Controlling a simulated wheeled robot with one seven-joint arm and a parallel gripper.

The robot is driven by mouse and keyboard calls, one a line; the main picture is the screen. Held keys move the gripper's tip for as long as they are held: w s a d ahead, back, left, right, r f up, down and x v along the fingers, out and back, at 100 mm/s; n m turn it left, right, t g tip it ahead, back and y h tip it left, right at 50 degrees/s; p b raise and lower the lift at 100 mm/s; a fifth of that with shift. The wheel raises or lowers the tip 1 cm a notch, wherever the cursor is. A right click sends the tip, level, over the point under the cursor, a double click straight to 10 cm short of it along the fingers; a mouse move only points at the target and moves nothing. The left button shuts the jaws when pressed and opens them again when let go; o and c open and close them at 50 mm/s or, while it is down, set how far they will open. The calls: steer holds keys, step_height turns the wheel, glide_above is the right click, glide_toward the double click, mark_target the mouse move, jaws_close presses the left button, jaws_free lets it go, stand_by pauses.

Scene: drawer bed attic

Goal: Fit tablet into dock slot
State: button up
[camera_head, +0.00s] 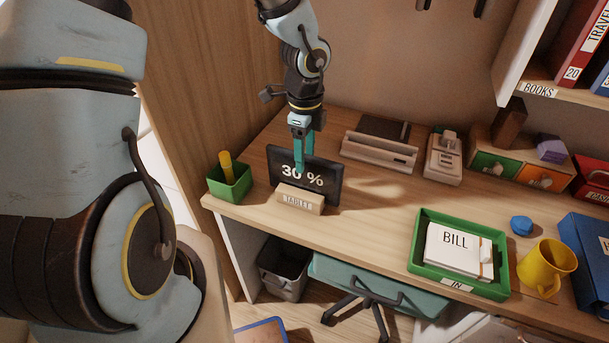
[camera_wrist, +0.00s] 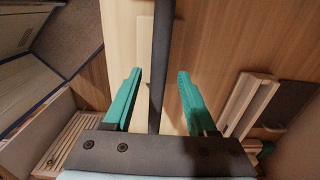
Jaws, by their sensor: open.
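The dark tablet (camera_head: 322,178) stands upright, leaning slightly, on the desk, its screen reading "30 %". A pale wooden block labelled "TABLET" (camera_head: 300,201) is in front of its lower edge; how the tablet's bottom sits there is hidden. My gripper (camera_head: 304,160) points down over the tablet, one teal finger in front of the screen. In the wrist view the tablet's edge (camera_wrist: 160,60) runs between the two spread fingers, with gaps on both sides. A long pale grooved holder (camera_head: 380,152) with a dark back panel stands to the right; it also shows in the wrist view (camera_wrist: 247,105).
A green pen cup (camera_head: 230,180) stands close left of the tablet. A grey device (camera_head: 444,158) is right of the grooved holder. A green tray (camera_head: 417,257) with papers and a yellow mug (camera_head: 546,267) lie front right. Desk between tablet and tray is clear.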

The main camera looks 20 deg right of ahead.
mark_target(304, 176)
step_height(304, 176, down, 5)
steer(key=shift+a+r, duration=0.15)
jaws_close()
stand_by(0.4)
stand_by(1.0)
